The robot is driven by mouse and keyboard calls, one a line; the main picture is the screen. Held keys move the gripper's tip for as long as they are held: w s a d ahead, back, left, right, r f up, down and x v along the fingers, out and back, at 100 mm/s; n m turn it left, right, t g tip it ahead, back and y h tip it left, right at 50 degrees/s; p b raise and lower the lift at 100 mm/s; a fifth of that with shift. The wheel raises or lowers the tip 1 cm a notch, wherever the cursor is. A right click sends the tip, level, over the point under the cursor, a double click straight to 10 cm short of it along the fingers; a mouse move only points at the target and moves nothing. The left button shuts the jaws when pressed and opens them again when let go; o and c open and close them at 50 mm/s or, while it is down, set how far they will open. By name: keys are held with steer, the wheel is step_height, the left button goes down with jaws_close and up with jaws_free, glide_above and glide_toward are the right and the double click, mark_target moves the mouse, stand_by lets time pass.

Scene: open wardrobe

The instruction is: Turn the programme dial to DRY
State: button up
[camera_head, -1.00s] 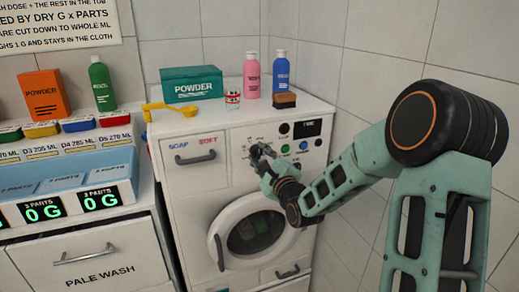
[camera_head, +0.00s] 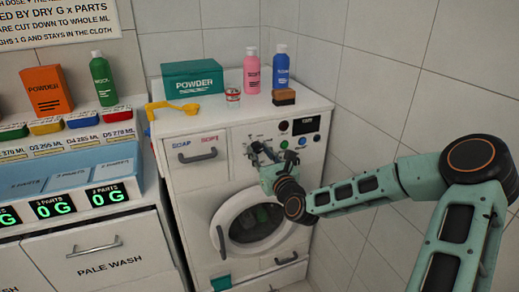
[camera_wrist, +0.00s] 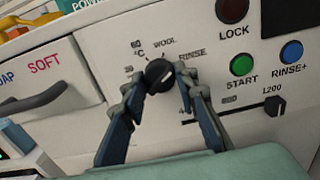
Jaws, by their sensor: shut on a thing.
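The black programme dial (camera_wrist: 158,76) is on the white washing machine's front panel, with labels including WOOL and RINSE around it. A pale mark shows on its face, but I cannot tell surely which label it points to. I cannot make out a DRY label. My gripper (camera_wrist: 158,84) has one finger on each side of the dial and is shut on it. In the head view, my gripper (camera_head: 261,152) is at the control panel and hides most of the dial. The washing machine (camera_head: 192,196) stands against the tiled wall.
Right of the dial are a red LOCK button (camera_wrist: 232,9), green START button (camera_wrist: 241,64), blue RINSE+ button (camera_wrist: 291,51) and a black slider knob (camera_wrist: 275,105). A drawer handle (camera_wrist: 36,101) juts out at left. Bottles and a brush (camera_head: 284,97) stand on top.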

steer(key=m, duration=0.4)
steer(key=shift+d, duration=0.1)
steer(key=m, duration=0.3)
steer(key=shift+m+b, duration=0.3)
steer(key=shift+b, duration=0.1)
steer(key=m, duration=0.6)
steer(key=shift+m, duration=0.3)
steer(key=o, duration=1.2)
steer(key=shift+c, duration=0.2)
steer(key=v, duration=1.2)
